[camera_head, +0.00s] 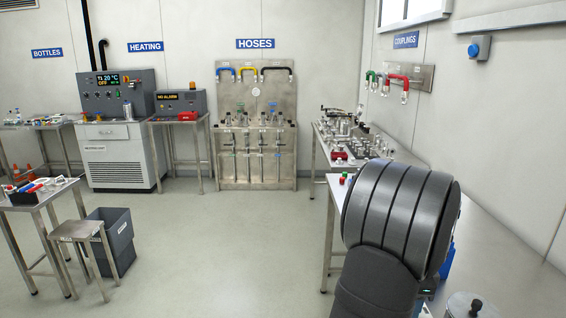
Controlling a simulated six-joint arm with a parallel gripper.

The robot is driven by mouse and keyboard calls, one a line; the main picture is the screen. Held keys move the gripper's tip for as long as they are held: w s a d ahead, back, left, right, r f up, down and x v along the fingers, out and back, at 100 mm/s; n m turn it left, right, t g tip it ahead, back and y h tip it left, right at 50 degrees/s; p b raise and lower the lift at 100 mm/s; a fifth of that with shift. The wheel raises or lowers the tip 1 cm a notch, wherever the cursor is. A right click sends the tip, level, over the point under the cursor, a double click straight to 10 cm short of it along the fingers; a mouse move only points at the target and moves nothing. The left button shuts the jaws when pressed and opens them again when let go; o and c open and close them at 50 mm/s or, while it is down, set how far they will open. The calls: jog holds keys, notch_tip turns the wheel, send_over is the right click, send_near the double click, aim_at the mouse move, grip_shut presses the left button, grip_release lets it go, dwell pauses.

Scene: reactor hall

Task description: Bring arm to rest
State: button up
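My own arm fills the lower right of the head view, with a thick dark grey ribbed joint in front and a smooth dark link below it. The arm stands over or before the right-hand bench (500,240) and covers part of it. My gripper and its fingers do not show, so whether it holds anything cannot be seen.
A steel table (40,196) with small tools, a stool (80,230) and a grey bin (116,240) stand at left. The heating unit (118,130), hose rack (256,130) and couplings table (375,155) line the back. The middle floor is clear.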

jog(key=n, duration=1.1)
jog(key=shift+n, duration=2.5)
